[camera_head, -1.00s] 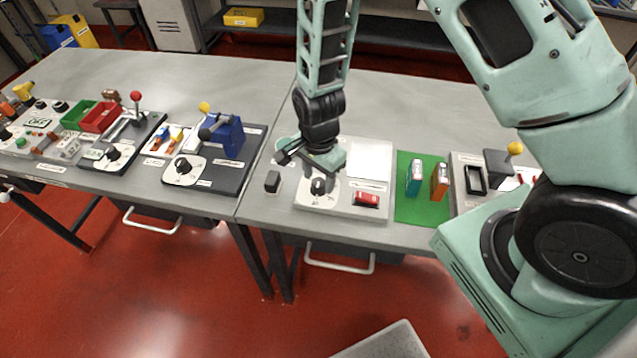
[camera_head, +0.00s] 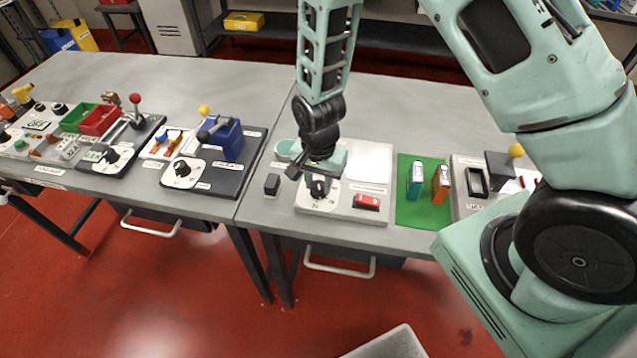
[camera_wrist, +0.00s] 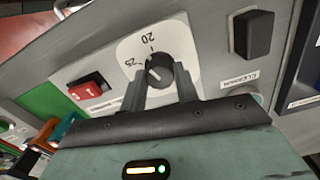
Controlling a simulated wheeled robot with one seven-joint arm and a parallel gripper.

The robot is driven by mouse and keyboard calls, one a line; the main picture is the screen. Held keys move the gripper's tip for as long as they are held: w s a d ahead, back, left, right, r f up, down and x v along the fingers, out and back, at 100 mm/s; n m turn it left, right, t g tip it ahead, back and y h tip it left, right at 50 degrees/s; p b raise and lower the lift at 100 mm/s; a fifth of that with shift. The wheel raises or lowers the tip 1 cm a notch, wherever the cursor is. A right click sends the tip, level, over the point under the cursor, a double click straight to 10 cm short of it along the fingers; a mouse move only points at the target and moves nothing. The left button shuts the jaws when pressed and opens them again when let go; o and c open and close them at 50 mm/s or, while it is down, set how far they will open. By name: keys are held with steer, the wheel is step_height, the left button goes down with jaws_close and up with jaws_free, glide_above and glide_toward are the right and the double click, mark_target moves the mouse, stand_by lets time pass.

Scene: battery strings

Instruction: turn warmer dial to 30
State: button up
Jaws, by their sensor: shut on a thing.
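The warmer dial (camera_wrist: 159,69) is a black knob with a light pointer line on a white scale plate (camera_wrist: 138,48). The marks 20 and 25 show in the wrist view; the mark 30 is not visible there. In the wrist view the pointer lies away from the 20 mark, and I cannot tell its exact reading. In the head view the dial (camera_head: 318,188) sits on the light panel below my gripper (camera_head: 318,177). My gripper (camera_wrist: 165,82) is shut on the dial, one finger on each side, and hides its lower part.
A red switch (camera_wrist: 88,88) sits beside the dial on the same panel, and a black block (camera_wrist: 253,34) stands on the other side. The green mat (camera_head: 408,207) with a teal and an orange item lies to the right in the head view.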

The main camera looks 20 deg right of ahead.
steer(key=shift+n, duration=0.8)
steer(key=n, duration=0.4)
steer(key=shift+n, duration=0.9)
steer(key=n, duration=0.3)
steer(key=shift+n, duration=1.3)
